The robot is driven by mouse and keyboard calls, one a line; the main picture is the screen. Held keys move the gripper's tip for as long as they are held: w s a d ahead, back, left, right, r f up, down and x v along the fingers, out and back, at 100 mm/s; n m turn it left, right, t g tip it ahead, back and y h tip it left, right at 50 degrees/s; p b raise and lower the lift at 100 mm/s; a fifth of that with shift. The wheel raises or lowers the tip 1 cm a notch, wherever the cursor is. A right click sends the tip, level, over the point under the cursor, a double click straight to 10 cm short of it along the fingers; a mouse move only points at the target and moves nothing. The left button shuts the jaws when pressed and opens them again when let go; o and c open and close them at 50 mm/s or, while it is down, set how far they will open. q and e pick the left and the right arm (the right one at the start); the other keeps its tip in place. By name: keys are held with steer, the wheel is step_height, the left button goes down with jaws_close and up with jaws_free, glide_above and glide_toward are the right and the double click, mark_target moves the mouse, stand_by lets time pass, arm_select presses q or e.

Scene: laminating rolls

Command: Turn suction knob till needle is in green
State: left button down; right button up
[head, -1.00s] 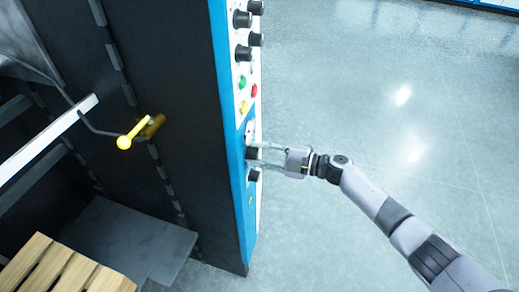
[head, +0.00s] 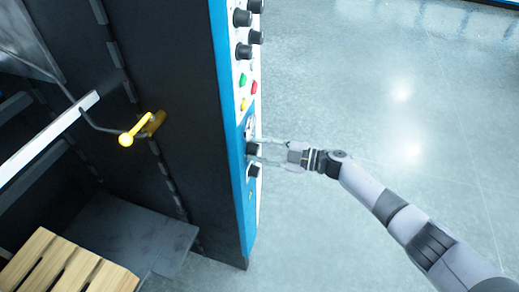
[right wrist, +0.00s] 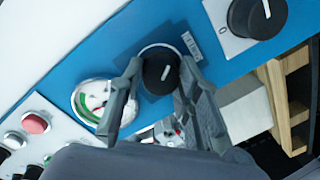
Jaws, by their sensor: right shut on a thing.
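The black suction knob (right wrist: 160,72) with a white pointer line is on the blue panel in the right wrist view. In the head view the knob (head: 252,149) sits low on the panel's narrow front face. My right gripper (right wrist: 159,78) is shut on it, one finger on each side. It also shows in the head view (head: 264,151). The round gauge (right wrist: 92,100) is beside the knob, with a green arc along its edge. Its needle is small, and I cannot tell whether it lies in the green. My left gripper is not in view.
Another black knob (right wrist: 262,14) is close by on a white plate. A red button (right wrist: 35,123) lies past the gauge. A yellow-tipped lever (head: 127,139) sticks out from the dark machine side, and a wooden pallet (head: 60,265) is below. Open floor lies to the right.

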steer(key=o, duration=1.1)
steer(key=shift+o, duration=0.2)
steer(key=shift+d, duration=0.1)
steer(key=f+v, duration=0.1)
steer(key=v, duration=1)
steer(key=shift+d+r, duration=0.45)
steer(key=shift+r, duration=0.05)
steer(key=shift+s+f, duration=0.1)
